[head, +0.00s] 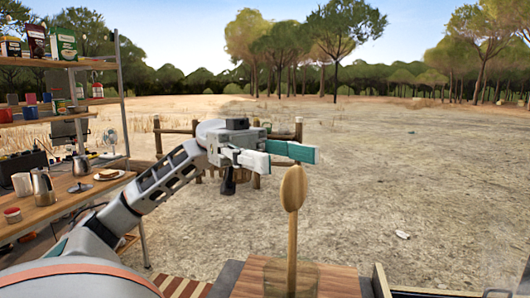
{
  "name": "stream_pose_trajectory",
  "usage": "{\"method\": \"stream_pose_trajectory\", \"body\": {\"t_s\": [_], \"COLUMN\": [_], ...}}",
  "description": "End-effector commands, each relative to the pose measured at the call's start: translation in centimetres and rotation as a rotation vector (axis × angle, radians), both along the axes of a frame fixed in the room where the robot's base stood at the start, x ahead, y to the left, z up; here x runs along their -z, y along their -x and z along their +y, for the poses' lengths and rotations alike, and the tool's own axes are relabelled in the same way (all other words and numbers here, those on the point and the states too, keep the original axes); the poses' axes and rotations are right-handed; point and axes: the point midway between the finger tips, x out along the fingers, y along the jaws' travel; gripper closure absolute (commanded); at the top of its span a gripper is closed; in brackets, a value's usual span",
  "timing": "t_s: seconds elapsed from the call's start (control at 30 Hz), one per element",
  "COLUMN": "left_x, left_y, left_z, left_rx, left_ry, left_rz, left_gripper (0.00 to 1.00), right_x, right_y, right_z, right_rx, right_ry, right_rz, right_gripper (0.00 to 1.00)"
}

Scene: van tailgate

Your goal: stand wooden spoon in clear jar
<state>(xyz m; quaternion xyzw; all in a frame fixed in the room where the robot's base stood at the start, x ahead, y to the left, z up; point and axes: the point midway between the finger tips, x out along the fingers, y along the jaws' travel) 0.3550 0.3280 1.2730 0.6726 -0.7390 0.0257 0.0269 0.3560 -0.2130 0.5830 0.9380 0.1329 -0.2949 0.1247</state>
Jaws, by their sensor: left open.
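The wooden spoon (292,190) stands upright at the bottom centre, its bowl up. Its handle goes down into the clear jar (309,279), which is faint and see-through and is cut off by the lower edge of the view. My left gripper (291,158) is open and empty. It appears above and slightly left of the spoon's bowl, apart from it, with its fingers pointing right. My right gripper is out of view.
The jar is on a wooden surface (245,283). At left, a wooden counter (62,203) holds a metal kettle (44,190), mugs and a plate with bread (109,174). Shelves with packages rise behind it. Open dirt ground lies beyond, with a wooden fence near the middle.

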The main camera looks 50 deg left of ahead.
Motion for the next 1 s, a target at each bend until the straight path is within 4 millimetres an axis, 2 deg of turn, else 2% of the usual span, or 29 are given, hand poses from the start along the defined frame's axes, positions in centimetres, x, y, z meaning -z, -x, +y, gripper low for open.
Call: {"method": "stream_pose_trajectory", "body": {"t_s": [0.3, 0.5, 0.7, 1.0], "left_x": [0.4, 0.7, 0.8, 0.9], "left_y": [-0.7, -0.9, -1.1, -1.0], "left_z": [6.2, 9.4, 10.9, 11.0], "left_rx": [-0.006, -0.003, -0.002, -0.001], "left_ry": [0.003, 0.001, 0.001, 0.0], "left_rz": [0.002, 0.002, 0.0, 0.0], "left_gripper": [0.53, 0.53, 0.53, 0.53], "right_x": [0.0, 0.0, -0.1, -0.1], "right_y": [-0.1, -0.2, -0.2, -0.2], "right_z": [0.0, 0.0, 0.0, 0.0], "right_rx": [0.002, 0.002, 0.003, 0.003], "right_ry": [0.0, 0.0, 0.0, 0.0], "right_rz": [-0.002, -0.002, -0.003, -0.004], "right_gripper": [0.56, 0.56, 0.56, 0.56]}}
